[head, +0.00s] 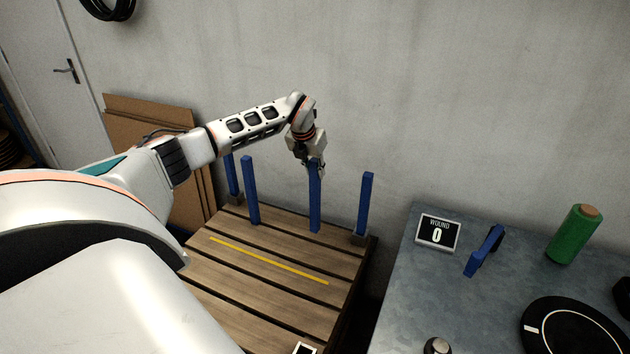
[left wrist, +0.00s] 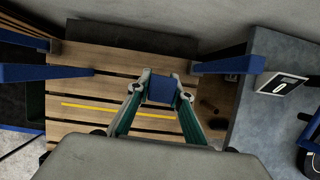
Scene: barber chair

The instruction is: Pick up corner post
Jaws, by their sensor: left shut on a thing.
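A blue corner post (head: 315,205) stands upright over the wooden pallet (head: 270,245), toward its back right. My left gripper (head: 314,166) comes from above and is shut on the top of this post. In the left wrist view the post's blue top (left wrist: 160,90) sits between the two fingertips. I cannot tell whether its lower end touches the pallet. Other blue posts stand upright at the pallet's back left (head: 232,176), left of middle (head: 250,192) and back right corner (head: 366,203). My right gripper is not in view.
A yellow strip (head: 268,260) lies along the pallet. Brown boards (head: 150,112) lean on the wall behind my left arm.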

